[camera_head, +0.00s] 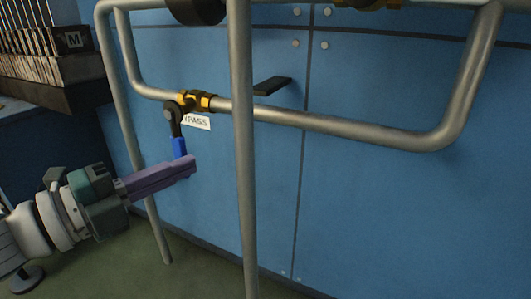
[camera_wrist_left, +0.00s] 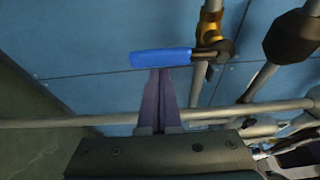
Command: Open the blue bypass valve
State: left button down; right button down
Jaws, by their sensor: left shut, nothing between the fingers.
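The blue bypass valve handle (camera_head: 179,147) hangs down from a brass valve body (camera_head: 198,102) on the lower pipe, beside a white label (camera_head: 196,122) of which "YPASS" can be read. My left gripper (camera_head: 192,165) is shut and empty, its purple fingers at the lower end of the blue handle. In the left wrist view the blue handle (camera_wrist_left: 160,58) lies across just beyond the fingertips (camera_wrist_left: 160,72); I cannot tell whether they touch it. The brass valve body (camera_wrist_left: 211,25) shows behind the handle there. My right gripper is not in view.
A grey upright post (camera_head: 242,150) stands just right of the left gripper. The pipe loop (camera_head: 350,125) runs in front of blue cabinet panels (camera_head: 400,200) with a black handle (camera_head: 272,86). A dark shelf with boards (camera_head: 50,75) is at the upper left.

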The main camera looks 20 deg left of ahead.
pick_arm(q)
jog(key=shift+d, duration=0.1)
dwell(0.3)
jog(key=shift+a+m, duration=0.3)
jog(key=shift+a+m+g+p, duration=0.2)
jog(key=shift+m+g+p, duration=0.1)
jog(key=shift+m+p, duration=0.1)
jog(key=a+r+m+g+y+p, duration=0.1)
jog(key=a+r+m+y+p, duration=0.4)
jog(key=a+m+p, duration=0.3)
jog(key=m+y+p, duration=0.1)
jog(key=m, duration=0.3)
jog(key=shift+w+r+g+p, duration=0.3)
jog(key=shift+w+p, duration=0.05)
jog(key=shift+p, duration=0.05)
jog(key=shift+r, duration=0.15)
dwell(0.4)
dwell(0.4)
